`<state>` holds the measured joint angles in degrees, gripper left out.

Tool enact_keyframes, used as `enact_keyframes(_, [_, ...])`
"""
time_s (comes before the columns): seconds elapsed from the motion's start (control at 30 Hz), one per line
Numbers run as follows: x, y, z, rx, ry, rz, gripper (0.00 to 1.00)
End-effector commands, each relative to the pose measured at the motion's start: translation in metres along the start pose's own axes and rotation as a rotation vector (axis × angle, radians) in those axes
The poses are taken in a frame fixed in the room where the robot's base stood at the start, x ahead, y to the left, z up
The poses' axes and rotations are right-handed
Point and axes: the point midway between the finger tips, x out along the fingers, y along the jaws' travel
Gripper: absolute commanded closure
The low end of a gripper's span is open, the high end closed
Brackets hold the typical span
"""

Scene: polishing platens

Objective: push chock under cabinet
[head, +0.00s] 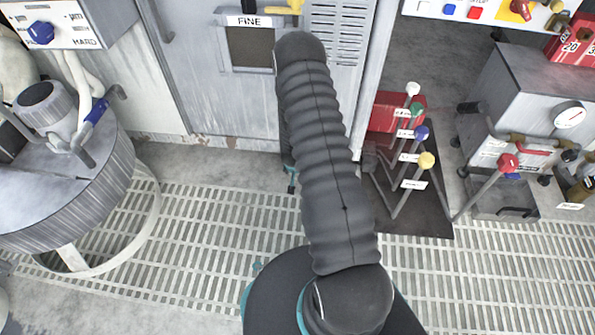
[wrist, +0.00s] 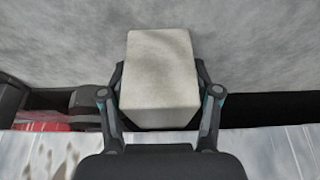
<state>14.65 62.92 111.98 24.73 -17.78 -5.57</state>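The chock (wrist: 160,65) is a pale grey block in the middle of the wrist view. My gripper (wrist: 160,78) has one finger against each side of it and is shut on it. The fingertips are partly hidden by the block. The cabinet is the grey metal one with a FINE label (head: 205,95) in the head view. In the wrist view a pale streaked panel, which looks like the cabinet (wrist: 275,152), spans the bottom, with a dark gap beside it. In the head view my arm hides the chock and nearly all of my gripper.
A row of levers with coloured knobs (head: 408,150) stands right of my arm, by a red box (head: 392,112). Farther right is a grey unit with a gauge (head: 520,100). A round drum (head: 70,190) stands left. Grated floor (head: 210,225) lies clear before the cabinet.

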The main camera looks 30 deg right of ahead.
Motion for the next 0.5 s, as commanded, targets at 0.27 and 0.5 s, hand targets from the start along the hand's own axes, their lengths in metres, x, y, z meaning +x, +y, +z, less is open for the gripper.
enact_keyframes(0.27, [0.001,0.001,-0.002,0.0,0.0,0.0,0.84])
enact_keyframes(0.5, [0.005,0.004,-0.011,0.003,0.001,0.001,0.84])
